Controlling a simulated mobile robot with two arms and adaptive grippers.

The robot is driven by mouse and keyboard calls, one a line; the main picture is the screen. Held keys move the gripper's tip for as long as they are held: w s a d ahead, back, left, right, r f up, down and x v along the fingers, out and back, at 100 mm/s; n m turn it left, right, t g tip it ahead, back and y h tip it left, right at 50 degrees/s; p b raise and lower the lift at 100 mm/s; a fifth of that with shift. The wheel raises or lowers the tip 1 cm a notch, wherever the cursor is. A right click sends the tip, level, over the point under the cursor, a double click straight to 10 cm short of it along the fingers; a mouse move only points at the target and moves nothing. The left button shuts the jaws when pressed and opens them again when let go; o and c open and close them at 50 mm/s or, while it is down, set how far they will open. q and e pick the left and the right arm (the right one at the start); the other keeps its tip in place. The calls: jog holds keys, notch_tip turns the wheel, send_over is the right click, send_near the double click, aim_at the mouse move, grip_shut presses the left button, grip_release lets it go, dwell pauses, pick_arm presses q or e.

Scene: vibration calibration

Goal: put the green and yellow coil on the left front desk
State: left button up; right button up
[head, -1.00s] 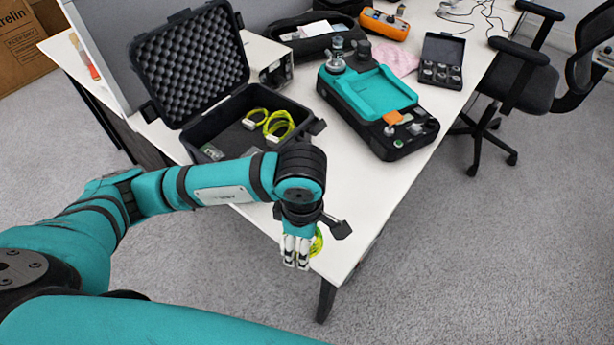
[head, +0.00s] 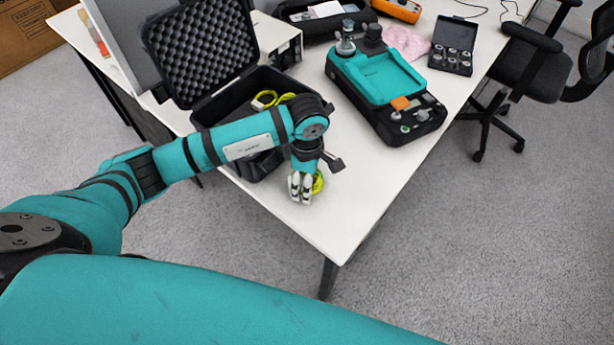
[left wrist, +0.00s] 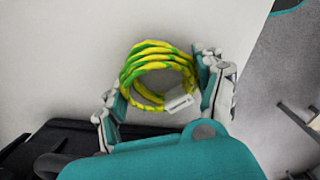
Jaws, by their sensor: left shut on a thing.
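The green and yellow coil (left wrist: 150,70) with a white tag shows between my left gripper's fingers in the left wrist view. In the head view, a part of the coil (head: 318,183) shows beside the fingertips. My left gripper (head: 300,198) is shut on it, over the white desk (head: 335,225) near its front corner. I cannot tell whether the coil touches the desk. The left fingers also show in the left wrist view (left wrist: 165,100). My right gripper is in no view.
An open black case (head: 208,112) with foam in its lid stands left of the gripper and holds more yellow-green coils (head: 268,99). A teal and black device (head: 385,90) is at right. A small black box (head: 452,60) lies farther back. The desk's front corner is clear.

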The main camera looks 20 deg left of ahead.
pick_arm(q)
jog(key=shift+f, duration=0.15)
jog(key=o, duration=1.2)
notch_tip(320, 180, up, 12)
jog(key=shift+r+b, duration=0.2)
jog(key=shift+b, duration=0.45)
